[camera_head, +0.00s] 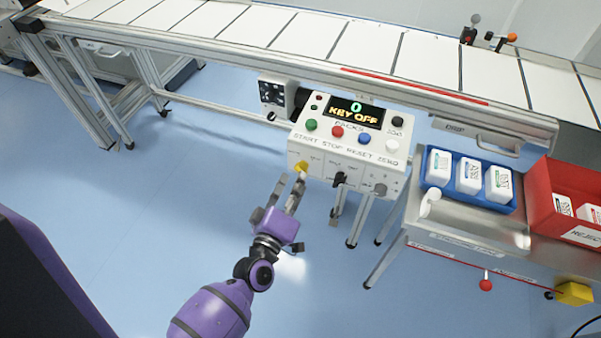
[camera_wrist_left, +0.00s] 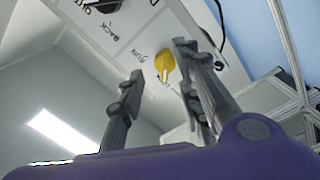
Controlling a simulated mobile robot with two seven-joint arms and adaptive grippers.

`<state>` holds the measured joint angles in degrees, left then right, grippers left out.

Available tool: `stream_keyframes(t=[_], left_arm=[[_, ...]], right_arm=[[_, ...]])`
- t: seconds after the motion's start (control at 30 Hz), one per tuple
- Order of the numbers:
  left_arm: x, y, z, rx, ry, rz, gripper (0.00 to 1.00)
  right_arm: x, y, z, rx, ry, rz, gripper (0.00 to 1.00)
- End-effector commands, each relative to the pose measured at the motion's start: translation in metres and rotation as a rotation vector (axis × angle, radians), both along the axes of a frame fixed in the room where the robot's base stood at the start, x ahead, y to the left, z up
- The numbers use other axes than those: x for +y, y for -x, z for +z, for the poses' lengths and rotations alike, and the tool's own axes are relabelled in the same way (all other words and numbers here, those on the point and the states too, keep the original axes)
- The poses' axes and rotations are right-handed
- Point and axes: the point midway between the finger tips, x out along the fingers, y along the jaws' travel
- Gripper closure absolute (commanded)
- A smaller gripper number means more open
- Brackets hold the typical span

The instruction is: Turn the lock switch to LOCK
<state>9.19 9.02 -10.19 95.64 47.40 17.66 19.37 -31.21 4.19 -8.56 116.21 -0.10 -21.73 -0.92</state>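A white control box (camera_head: 347,140) stands under the conveyor edge, its display reading "0" and "KEY OFF". On its lower front are a yellow knob (camera_head: 301,167), a black knob (camera_head: 340,178) and a grey knob (camera_head: 379,188). The yellow knob also shows in the left wrist view (camera_wrist_left: 165,61), beside a label that seems to read RUN; its LOCK label cannot be made out. My left gripper (camera_head: 292,178) is open just in front of the yellow knob. In the wrist view its fingers (camera_wrist_left: 158,100) stand either side of the knob, apparently apart from it. My right gripper is out of view.
The conveyor (camera_head: 360,45) runs behind the box. To the right, a metal table (camera_head: 450,214) carries a blue tray (camera_head: 463,185) of white bottles. A red bin (camera_head: 540,200) stands beside it. The blue floor left of the box is clear.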

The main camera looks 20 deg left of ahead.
Motion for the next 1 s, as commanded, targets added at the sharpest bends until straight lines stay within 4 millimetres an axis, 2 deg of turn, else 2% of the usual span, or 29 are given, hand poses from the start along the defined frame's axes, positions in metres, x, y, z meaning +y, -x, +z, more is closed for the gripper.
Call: stream_keyframes(t=[0.03,0.2,0.4,1.0], left_arm=[[0.001,0.013,-0.001,0.004,-0.001,0.0,0.68],[0.001,0.047,-0.001,0.003,0.001,-0.001,0.68],[0.001,0.071,0.0,0.0,0.001,-0.002,0.68],[0.001,0.075,0.001,-0.001,0.002,-0.002,0.68]], right_arm=[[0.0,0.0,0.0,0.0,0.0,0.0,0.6],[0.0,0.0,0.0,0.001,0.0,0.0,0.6],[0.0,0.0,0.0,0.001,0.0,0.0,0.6],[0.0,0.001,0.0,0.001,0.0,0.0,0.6]])
